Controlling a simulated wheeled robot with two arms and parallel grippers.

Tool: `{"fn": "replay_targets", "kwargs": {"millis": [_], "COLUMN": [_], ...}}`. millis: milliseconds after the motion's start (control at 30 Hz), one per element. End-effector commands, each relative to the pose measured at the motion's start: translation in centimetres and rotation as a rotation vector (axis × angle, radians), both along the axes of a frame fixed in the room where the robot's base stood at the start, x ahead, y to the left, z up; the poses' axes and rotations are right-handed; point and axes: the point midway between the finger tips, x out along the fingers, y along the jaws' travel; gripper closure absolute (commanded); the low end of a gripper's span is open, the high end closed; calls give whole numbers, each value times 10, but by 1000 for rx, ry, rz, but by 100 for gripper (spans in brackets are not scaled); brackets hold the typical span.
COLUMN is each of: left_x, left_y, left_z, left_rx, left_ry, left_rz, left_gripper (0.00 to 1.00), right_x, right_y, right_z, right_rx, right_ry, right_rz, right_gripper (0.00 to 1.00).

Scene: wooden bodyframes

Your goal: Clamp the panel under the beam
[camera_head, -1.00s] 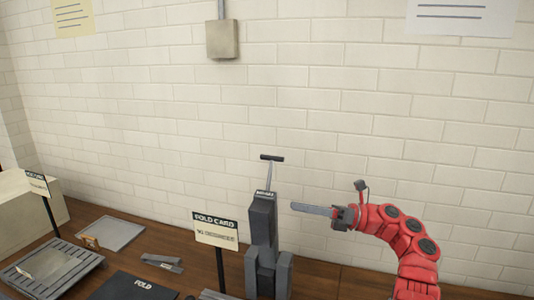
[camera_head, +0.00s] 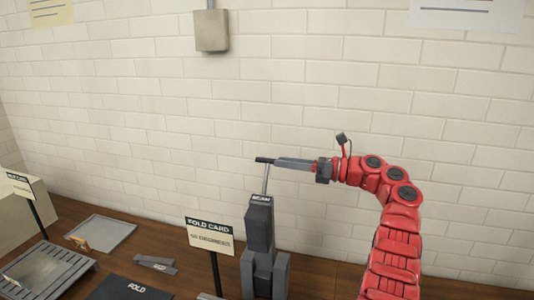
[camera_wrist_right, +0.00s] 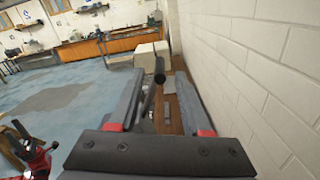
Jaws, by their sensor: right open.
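A dark grey upright press (camera_head: 260,235) stands on the bench. A thin lever rises from its top and ends in a black crossbar handle (camera_head: 263,160). My right gripper (camera_head: 277,163) is open at the height of this handle, its fingers pointing left. In the right wrist view the handle (camera_wrist_right: 159,76) shows between the two spread fingers, and I cannot tell whether they touch it. A flat grey panel (camera_head: 101,233) lies on the bench at the left. The foot of the press is cut off, so I see no panel under a beam.
A "FOLD CARD" sign (camera_head: 209,234) stands just left of the press. A black mat marked FOLD (camera_head: 130,288), a slatted grey tray (camera_head: 75,272) and a small grey part (camera_head: 155,264) lie further left. A brick wall (camera_head: 300,100) rises close behind.

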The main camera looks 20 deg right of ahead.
Motion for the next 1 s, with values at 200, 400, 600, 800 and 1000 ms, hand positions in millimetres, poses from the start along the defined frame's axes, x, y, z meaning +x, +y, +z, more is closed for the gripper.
{"fn": "replay_targets", "kwargs": {"millis": [200,400,600,800,1000], "left_x": [0,0,0,0,0], "left_y": [0,0,0,0,0], "left_z": [19,22,22,22,22], "left_rx": [0,0,0,0,0], "left_ry": [0,0,0,0,0], "left_rz": [0,0,0,0,0], "left_gripper": [27,27,27,27,27], "right_x": [22,30,31,31,31], "right_y": [34,45,46,46,46], "right_z": [2,0,-1,-1,-1], "right_rx": [1,0,-1,-1,0], "right_ry": [3,1,0,0,1], "right_rz": [2,1,1,1,1], "right_gripper": [52,52,52,73,100]}}
